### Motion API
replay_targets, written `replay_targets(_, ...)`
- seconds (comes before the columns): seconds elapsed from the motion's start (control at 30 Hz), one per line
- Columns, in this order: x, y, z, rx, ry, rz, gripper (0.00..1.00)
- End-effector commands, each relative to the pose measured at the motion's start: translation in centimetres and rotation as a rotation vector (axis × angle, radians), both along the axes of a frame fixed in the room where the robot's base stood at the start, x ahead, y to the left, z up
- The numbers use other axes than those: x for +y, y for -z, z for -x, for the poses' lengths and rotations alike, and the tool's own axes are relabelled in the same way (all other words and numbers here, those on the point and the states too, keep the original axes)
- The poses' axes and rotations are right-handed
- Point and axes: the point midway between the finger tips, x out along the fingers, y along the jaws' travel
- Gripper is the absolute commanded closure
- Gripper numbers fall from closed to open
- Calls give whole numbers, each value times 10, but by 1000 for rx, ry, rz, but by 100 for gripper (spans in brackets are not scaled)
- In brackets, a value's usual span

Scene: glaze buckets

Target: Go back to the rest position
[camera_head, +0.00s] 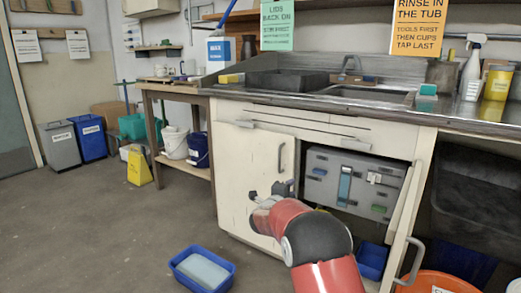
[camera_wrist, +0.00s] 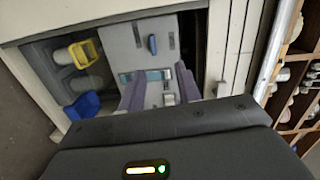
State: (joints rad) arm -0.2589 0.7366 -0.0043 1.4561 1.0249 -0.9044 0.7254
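My gripper (camera_head: 284,190) is in front of the sink cabinet, beside the cream left door (camera_head: 240,165). In the wrist view my gripper's two grey-purple fingers (camera_wrist: 159,88) stand apart with nothing held between them. In the head view the grey box (camera_head: 335,178) shows blue and light latches. My red and black forearm hides part of the cabinet's lower front. The gap between the fingertips and the box cannot be judged.
The right door (camera_head: 403,225) stands open with its handle outward. A blue tub (camera_head: 203,268) is on the floor, left of my arm. An orange bucket (camera_head: 440,282) is at lower right. A yellow floor sign (camera_head: 139,168) stands by the side table.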

Motion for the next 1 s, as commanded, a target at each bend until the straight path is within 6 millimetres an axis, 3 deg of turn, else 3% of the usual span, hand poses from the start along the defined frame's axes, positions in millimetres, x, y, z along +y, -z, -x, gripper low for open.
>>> replay_targets(0.27,5,-52,19,85,-164,84,66)
replay_targets(0.47,12,-100,60,193,-352,210,66)
replay_targets(0.57,15,-123,101,279,-481,319,66)
replay_targets(0.7,16,-139,174,422,-660,497,66)
replay_targets(0.83,10,-136,253,569,-808,667,66)
replay_targets(1.0,-8,-112,364,789,-976,879,66)
